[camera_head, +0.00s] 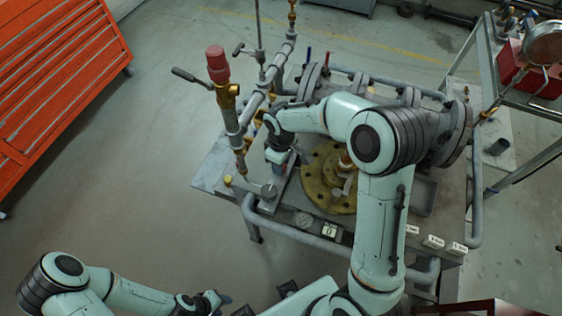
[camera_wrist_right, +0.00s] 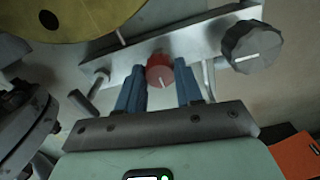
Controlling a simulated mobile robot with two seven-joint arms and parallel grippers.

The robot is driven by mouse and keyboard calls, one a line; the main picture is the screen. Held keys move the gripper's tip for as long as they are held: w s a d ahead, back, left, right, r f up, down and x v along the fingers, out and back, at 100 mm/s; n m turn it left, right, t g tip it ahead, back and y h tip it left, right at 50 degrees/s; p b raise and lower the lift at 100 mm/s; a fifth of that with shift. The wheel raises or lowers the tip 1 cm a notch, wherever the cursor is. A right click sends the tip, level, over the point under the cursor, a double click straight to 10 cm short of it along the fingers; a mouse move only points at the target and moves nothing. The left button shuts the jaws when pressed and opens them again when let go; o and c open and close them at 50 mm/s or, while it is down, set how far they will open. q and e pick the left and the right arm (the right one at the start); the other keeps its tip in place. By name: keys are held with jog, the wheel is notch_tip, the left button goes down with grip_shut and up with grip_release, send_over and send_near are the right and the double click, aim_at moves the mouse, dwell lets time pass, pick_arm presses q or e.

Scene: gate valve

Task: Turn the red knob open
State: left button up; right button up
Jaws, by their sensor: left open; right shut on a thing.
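The red knob (camera_wrist_right: 160,70) shows in the right wrist view, with a short pale mark on its face, next to a light metal plate. My right gripper (camera_wrist_right: 160,88) has its blue fingers on either side of the knob and is shut on it. In the head view my right arm reaches over the bench and its gripper (camera_head: 279,158) points down near the bench's left part; the red knob is hidden there. My left gripper (camera_head: 222,301) is open and empty at the bottom of the head view, away from the bench.
A grey knob (camera_wrist_right: 253,46) with a white line sits right of the red one. A round yellow flange (camera_head: 318,190) lies on the bench. A red-capped pipe (camera_head: 217,66) with a lever stands at the bench's left. An orange cabinet (camera_head: 58,75) is far left; the floor between is clear.

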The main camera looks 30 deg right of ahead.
jog(key=o, duration=1)
jog(key=shift+o, duration=0.2)
notch_tip(320, 180, up, 14)
jog(key=p, duration=0.1)
jog(key=shift+f, duration=0.25)
jog(key=shift+f, duration=0.1)
